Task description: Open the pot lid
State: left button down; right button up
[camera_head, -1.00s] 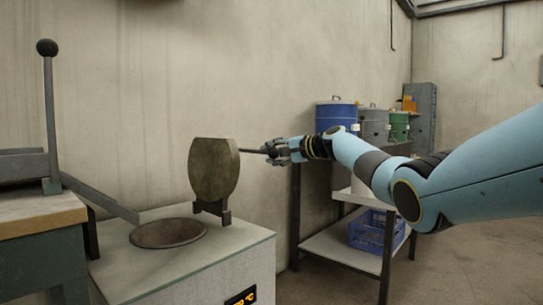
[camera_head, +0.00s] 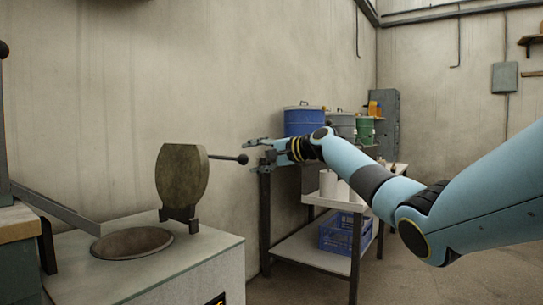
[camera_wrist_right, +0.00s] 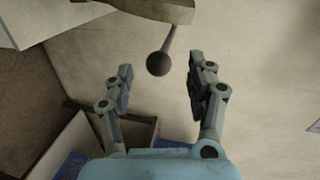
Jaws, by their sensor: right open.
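The pot lid (camera_head: 182,176) is a thick brownish disc standing upright on its hinge at the back of the furnace top. The round pot opening (camera_head: 133,243) in front of it is uncovered. A dark rod with a ball knob (camera_head: 243,159) sticks out from the lid to the right. My right gripper (camera_head: 250,153) is open beside the knob. In the right wrist view the knob (camera_wrist_right: 158,64) lies just beyond the open fingers (camera_wrist_right: 160,82), and I see no finger touching it. The left gripper is not in view.
The furnace box (camera_head: 210,260) has a lit display at its front. A bench with a lever (camera_head: 30,203) stands at the left. A shelf (camera_head: 310,245) holds a blue drum (camera_head: 303,121), other containers and a blue crate (camera_head: 345,232). Bare floor lies at the right.

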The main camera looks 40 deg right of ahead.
jog(key=v, duration=0.6)
jog(key=shift+s+d, duration=0.1)
jog(key=shift+s, duration=0.05)
